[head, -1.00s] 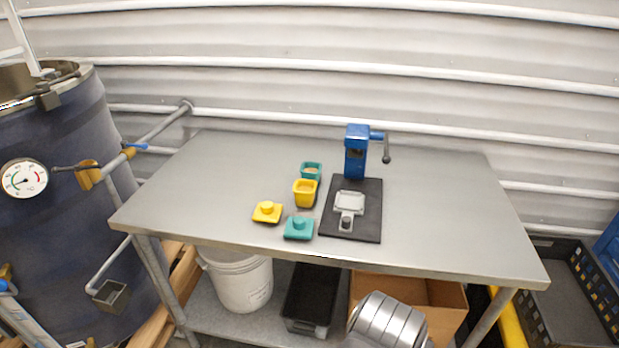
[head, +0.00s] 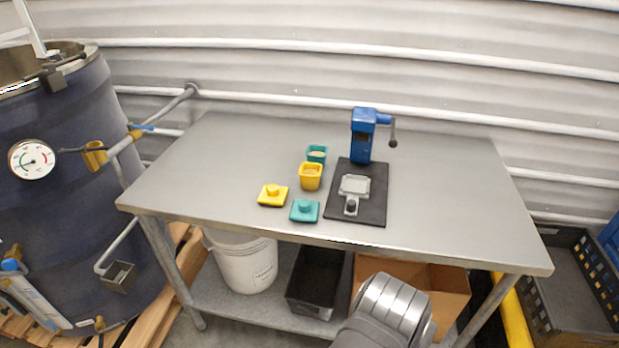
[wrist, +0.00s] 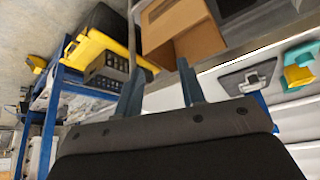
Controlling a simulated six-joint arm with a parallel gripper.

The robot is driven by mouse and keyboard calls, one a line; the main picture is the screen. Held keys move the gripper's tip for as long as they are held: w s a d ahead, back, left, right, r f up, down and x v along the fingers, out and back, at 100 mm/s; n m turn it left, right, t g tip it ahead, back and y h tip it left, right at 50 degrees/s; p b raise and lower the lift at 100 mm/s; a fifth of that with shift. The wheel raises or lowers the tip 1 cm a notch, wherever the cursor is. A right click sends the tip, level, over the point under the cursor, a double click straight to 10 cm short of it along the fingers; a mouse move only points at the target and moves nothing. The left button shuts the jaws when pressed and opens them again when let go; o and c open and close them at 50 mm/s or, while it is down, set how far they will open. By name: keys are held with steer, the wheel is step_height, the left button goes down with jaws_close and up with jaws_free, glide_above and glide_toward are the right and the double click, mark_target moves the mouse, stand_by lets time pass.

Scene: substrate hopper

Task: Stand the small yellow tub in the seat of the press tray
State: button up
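The small yellow tub (head: 310,179) stands upright on the steel table, just left of the press's black base, and holds a tan fill. The press tray (head: 355,184) is a light grey square frame with a handle toward the table's front; its seat looks empty. It lies on the black base (head: 374,208) in front of the blue press (head: 362,137). My gripper (wrist: 160,85) shows in the wrist view with its two fingers apart and nothing between them. It is away from the tub, and the head view shows only my arm, low in front of the table.
A teal tub (head: 317,153) stands behind the yellow one. A yellow lid (head: 272,195) and a teal lid (head: 304,210) lie in front. The press lever (head: 392,135) sticks out right. The table's front edge (head: 330,240) lies between my arm and these things. The table's right side is clear.

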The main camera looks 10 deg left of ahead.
steer(key=shift+o, duration=0.2)
steer(key=o, duration=0.7)
steer(key=shift+w+r, duration=0.1)
steer(key=shift+w, duration=0.05)
steer(key=shift+o, duration=0.3)
steer(key=w+d+r+m+g+y, duration=0.1)
steer(key=w+r+m+g+y, duration=0.1)
steer(key=w+m, duration=0.4)
steer(key=w+y, duration=0.1)
steer(key=w, duration=0.3)
steer(key=shift+w+d, duration=0.4)
steer(key=w+a+r+m, duration=0.2)
steer(key=w+r, duration=0.1)
steer(key=w, duration=0.7)
steer(key=m+g, duration=0.3)
steer(key=m, duration=0.2)
glide_toward(310, 170)
steer(key=s, duration=0.3)
steer(key=shift+h, duration=0.4)
steer(key=shift+w+f, duration=0.2)
steer(key=shift+f, duration=3.85)
